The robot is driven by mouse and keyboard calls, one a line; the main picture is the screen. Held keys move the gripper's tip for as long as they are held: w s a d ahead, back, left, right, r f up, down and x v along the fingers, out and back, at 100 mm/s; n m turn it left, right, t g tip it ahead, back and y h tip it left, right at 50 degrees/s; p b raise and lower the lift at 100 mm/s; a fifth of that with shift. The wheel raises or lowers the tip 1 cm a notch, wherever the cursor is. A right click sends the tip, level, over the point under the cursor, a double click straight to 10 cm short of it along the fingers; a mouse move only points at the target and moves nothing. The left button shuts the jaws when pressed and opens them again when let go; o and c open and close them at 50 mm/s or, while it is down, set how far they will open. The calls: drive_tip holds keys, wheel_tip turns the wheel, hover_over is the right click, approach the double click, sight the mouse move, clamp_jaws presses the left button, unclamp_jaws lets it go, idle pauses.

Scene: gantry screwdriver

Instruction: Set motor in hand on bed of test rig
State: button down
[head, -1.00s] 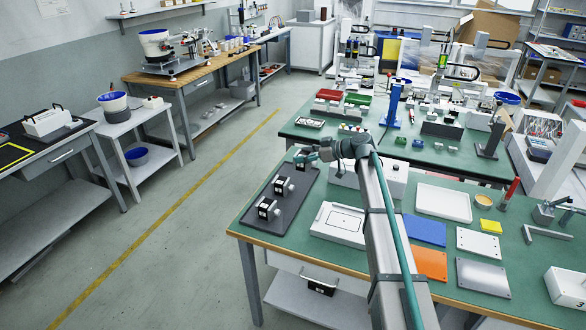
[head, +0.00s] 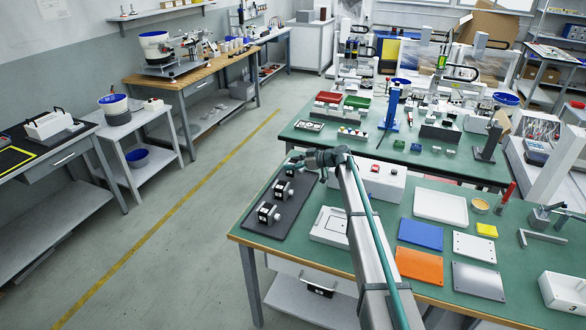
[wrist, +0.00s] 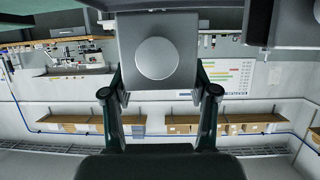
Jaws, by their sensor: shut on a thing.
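In the wrist view, my gripper (wrist: 160,84) is shut on a grey, square-faced motor (wrist: 158,57) with a round disc on its face. One finger is on each side of it. In the head view, my gripper (head: 303,161) is at the far end of the dark tray, small and partly hidden by my wrist; I cannot make out the held motor there. A low white fixture with an outlined rectangular top (head: 325,231) stands right of the tray. Behind it is a white box with a red button (head: 391,181). I cannot tell for sure which is the test rig's bed.
The dark tray (head: 262,235) carries black-and-silver motors, including one at its near end (head: 268,213). My arm crosses the green table beside the white fixture. Blue (head: 420,234), orange (head: 419,265) and grey plates lie to the right. A white tray (head: 440,207) lies behind them.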

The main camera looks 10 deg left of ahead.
drive_tip(key=shift+w+f+b, duration=0.15)
drive_tip(key=shift+f+b, duration=0.3)
drive_tip(key=shift+f, duration=0.95)
drive_tip(key=shift+f, duration=0.15)
drive_tip(key=shift+c, duration=1.5)
unclamp_jaws()
drive_tip(key=shift+p, duration=0.75)
drive_tip(key=b+v, duration=0.3)
drive_tip(key=v, duration=0.6)
drive_tip(key=shift+s+d, duration=0.2)
drive_tip(key=shift+d, duration=0.15)
drive_tip(key=shift+o, duration=0.4)
drive_tip(key=shift+s+d+r, duration=0.1)
drive_tip(key=shift+d+r, duration=0.15)
drive_tip(key=shift+d, duration=0.2)
